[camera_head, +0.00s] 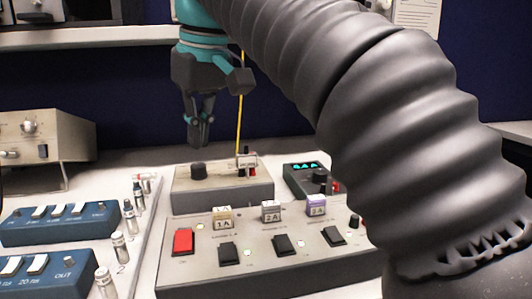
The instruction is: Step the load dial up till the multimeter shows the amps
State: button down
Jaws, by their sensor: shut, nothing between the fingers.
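My gripper (199,143) points down with its fingers together and empty. In the picture it is just above a black round knob (198,170) on a low grey box (220,199); a small gap shows between the fingertips and the knob. This knob looks like the load dial, but no readable label confirms it. A dark meter (301,185) with cyan digits (306,166) stands to the right of the box and looks like the multimeter. It has its own black knob (320,176). Its digits are too small to read.
In front is a grey panel (200,270) with a red switch (184,241), black switches and blocks marked 1A (223,217), 2A (271,210) and apparently 3A (317,205). Blue modules (60,226) and small cylinders are at left. My arm hides the right side.

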aim_at(198, 170)
jog(key=shift+r, duration=0.15)
jog(key=shift+a, duration=0.7)
jog(key=shift+w+m+h, duration=0.15)
jog(key=shift+m+h, duration=0.15)
jog(key=shift+m, duration=0.2)
jog(key=shift+w+d+f+m+t+h+b, duration=0.15)
jog(key=shift+d+f+m+b, duration=0.1)
jog(key=shift+f+m+b, duration=0.65)
jog(key=shift+d+f+m+t+h+b, duration=0.15)
jog(key=shift+f+m+b, duration=0.25)
jog(key=shift+f+m, duration=0.55)
jog(key=shift+w+d+f+m+t+h+b, duration=0.1)
jog(key=shift+d+f+m+b, duration=0.35)
jog(key=shift+f, duration=0.75)
jog(key=shift+a, duration=0.2)
